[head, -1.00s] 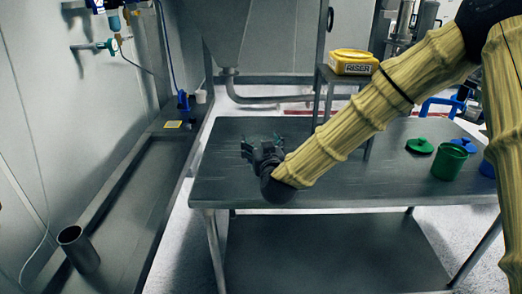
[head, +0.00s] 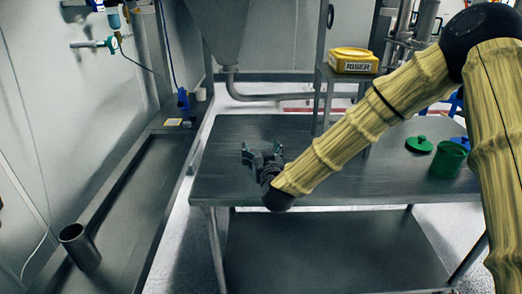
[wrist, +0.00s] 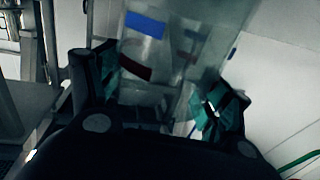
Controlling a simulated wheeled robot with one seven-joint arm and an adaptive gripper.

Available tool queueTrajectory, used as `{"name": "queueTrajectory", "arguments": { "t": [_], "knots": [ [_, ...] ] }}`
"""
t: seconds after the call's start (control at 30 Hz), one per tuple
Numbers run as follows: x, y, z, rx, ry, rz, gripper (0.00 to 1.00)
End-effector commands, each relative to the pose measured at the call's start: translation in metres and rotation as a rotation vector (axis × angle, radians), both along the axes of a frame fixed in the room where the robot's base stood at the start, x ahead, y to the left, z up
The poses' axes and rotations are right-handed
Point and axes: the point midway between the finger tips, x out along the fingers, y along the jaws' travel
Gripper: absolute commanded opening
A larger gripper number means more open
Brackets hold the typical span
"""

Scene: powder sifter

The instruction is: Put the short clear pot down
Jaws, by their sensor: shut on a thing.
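The short clear pot (wrist: 165,55) shows in the wrist view as a see-through body with blue and dark red patches, between my two teal-padded fingers. My gripper (wrist: 160,85) is shut on it. In the head view my gripper (head: 262,155) is over the left part of the steel table (head: 330,185), fingers toward the far side. The clear pot cannot be made out there against the grey steel. I cannot tell whether its base touches the table.
A green pot (head: 449,159) and a green lid (head: 419,145) are at the table's right end. A yellow RISER box (head: 353,61) sits on a small stand behind. A steel cup (head: 79,247) stands on the left ledge. The table's middle is bare apart from my arm above it.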

Motion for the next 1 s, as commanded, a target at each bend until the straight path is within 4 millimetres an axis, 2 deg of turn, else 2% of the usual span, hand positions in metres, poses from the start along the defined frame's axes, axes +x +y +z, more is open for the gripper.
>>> {"name": "queueTrajectory", "arguments": {
  "t": [0.03,0.13,0.6,0.77,1.0],
  "knots": [
    [0.0,0.0,-0.001,0.0,0.0,0.0,0.82],
    [0.0,0.0,0.0,0.0,0.0,0.0,1.0],
    [0.0,0.0,0.005,0.001,-0.001,0.0,1.0],
    [-0.019,-0.003,0.003,0.0,0.0,0.001,1.0],
    [-0.062,-0.012,0.005,-0.001,0.001,0.001,1.0]
  ]
}}
